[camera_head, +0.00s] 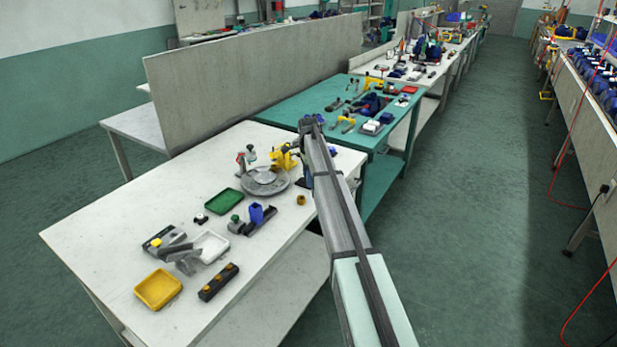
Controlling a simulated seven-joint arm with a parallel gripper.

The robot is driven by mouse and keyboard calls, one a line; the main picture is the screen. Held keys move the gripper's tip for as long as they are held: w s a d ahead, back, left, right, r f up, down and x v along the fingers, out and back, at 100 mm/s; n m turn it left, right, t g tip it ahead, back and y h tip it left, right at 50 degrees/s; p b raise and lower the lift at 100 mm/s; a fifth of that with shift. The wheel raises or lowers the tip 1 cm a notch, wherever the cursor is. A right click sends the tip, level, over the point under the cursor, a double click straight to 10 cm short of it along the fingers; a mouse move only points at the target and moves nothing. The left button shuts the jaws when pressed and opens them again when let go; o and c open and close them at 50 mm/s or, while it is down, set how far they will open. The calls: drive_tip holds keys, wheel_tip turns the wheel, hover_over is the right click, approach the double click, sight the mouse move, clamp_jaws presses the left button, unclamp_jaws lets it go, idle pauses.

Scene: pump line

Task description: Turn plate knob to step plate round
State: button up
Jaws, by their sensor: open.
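The round grey plate (268,191) lies flat near the far end of the white table. A smaller raised disc (264,175) sits at its middle; I cannot tell whether this is the plate knob. A yellow fixture (284,158) stands at the plate's back right edge, and a small grey and red upright piece (246,157) stands at its back left. My arm reaches in from the lower right. My gripper (304,181) hangs beside the arm, just right of the plate and apart from it in the picture. It is open; its fingertips are small and partly hidden by my arm.
A green tray (224,202), a white tray (225,245) and a yellow tray (158,289) lie nearer on the white table (105,240). A blue part on a dark base (256,214), a small brass piece (301,200) and a black block (218,283) lie among them. A grey panel (240,85) stands behind.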

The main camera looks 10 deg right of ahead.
drive_tip(key=shift+f, duration=0.25)
drive_tip(key=shift+c, duration=0.3)
drive_tip(key=c, duration=1)
drive_tip(key=shift+o, duration=0.2)
